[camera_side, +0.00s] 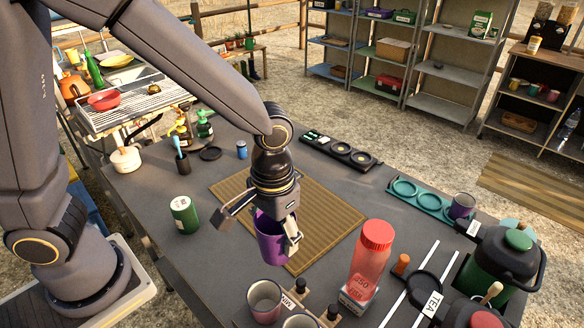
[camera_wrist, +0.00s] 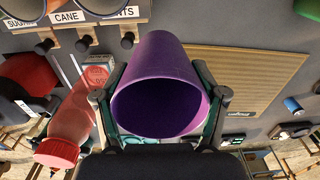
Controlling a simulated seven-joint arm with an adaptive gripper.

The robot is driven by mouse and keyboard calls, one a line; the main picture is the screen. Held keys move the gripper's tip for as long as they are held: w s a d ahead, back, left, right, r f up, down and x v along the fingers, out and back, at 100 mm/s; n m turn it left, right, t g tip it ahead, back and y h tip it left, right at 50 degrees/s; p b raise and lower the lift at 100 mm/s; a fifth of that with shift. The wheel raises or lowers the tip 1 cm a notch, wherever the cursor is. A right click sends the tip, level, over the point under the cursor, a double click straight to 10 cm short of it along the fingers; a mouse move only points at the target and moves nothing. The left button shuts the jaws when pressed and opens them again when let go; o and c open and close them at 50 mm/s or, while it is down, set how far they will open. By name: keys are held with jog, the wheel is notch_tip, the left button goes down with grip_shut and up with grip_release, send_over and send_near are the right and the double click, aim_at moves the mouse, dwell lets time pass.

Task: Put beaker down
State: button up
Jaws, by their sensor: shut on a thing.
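A purple beaker (camera_side: 270,238) is in my gripper (camera_side: 264,222), one finger on either side of it. In the wrist view the beaker (camera_wrist: 160,85) shows its open, dark mouth toward the camera, between the two fingers of my gripper (camera_wrist: 160,98). In the side view it overlaps the near left edge of the ribbed tan mat (camera_side: 325,210); in the wrist view the mat (camera_wrist: 250,70) lies to its right. I cannot tell whether the beaker's base touches anything.
A red-capped bottle (camera_side: 372,255) stands to the right of the beaker. A metallic-looking cup (camera_side: 265,300) stands in front. A green can (camera_side: 184,214) is at left. A teal ring holder (camera_side: 418,196) with a dark purple cup (camera_side: 462,205) is at right. The mat is clear.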

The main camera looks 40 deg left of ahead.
jog(key=w+d+f, duration=0.1)
jog(key=w+f, duration=0.2)
jog(key=w, duration=0.1)
jog(key=w+d+f, duration=0.2)
jog(key=w+f, duration=0.1)
jog(key=w, duration=0.1)
jog(key=w+d+f, duration=0.2)
jog(key=w+f, duration=0.2)
jog(key=shift+w+d, duration=0.1)
jog(key=shift+w, duration=0.15)
jog(key=shift+f, duration=1.4)
jog(key=shift+f, duration=0.1)
jog(key=o, duration=1.6)
